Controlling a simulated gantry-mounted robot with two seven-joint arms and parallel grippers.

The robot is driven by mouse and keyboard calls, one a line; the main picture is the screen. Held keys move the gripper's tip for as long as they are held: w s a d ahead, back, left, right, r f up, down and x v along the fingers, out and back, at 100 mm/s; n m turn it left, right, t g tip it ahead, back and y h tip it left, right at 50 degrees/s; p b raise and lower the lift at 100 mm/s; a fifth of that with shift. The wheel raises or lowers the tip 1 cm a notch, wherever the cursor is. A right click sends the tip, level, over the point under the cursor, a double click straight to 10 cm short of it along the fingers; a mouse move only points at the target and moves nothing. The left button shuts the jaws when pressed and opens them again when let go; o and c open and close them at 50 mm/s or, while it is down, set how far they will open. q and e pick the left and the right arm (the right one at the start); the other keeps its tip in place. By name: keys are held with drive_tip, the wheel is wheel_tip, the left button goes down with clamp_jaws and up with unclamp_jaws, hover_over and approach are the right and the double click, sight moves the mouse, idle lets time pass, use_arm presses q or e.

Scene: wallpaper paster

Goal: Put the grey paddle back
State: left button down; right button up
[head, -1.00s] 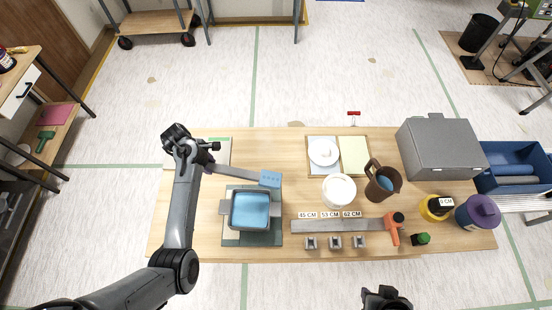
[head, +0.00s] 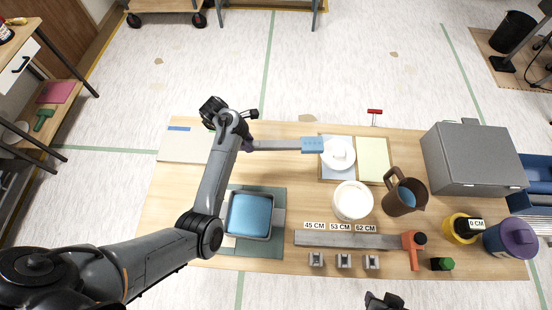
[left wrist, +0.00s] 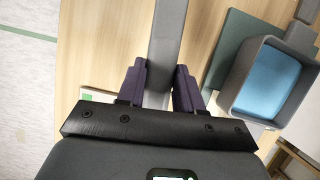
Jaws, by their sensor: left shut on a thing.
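The grey paddle (head: 278,145) is a flat bar with a light blue, marked end. My left gripper (head: 248,145) is shut on the end away from the blue. The paddle points right across the back of the table, its blue end beside or over the left edge of a white dish (head: 338,154); its height is unclear. In the left wrist view the grey bar (left wrist: 165,40) runs between the dark purple fingers of the left gripper (left wrist: 157,85). My right gripper (head: 385,301) shows only as a dark part at the bottom edge; its jaws are unclear.
A grey tray (head: 229,217) with blue contents sits on a green mat (head: 245,249). A pale board (head: 185,148) lies at the back left. A white tub (head: 352,201), brown jug (head: 404,198), marked grey bar (head: 350,240) and large grey box (head: 470,160) stand to the right.

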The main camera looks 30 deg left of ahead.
use_arm(q)
drive_tip(key=shift+f, duration=0.1)
wheel_tip(320, 180, down, 6)
drive_tip(key=shift+r+b, duration=0.1)
drive_tip(key=shift+b, duration=1.15)
wheel_tip(320, 180, down, 2)
drive_tip(key=shift+f+b, duration=0.1)
drive_tip(key=shift+b, duration=0.25)
drive_tip(key=shift+f, duration=0.75)
drive_tip(key=c, duration=0.6)
unclamp_jaws()
drive_tip(key=shift+c, duration=0.2)
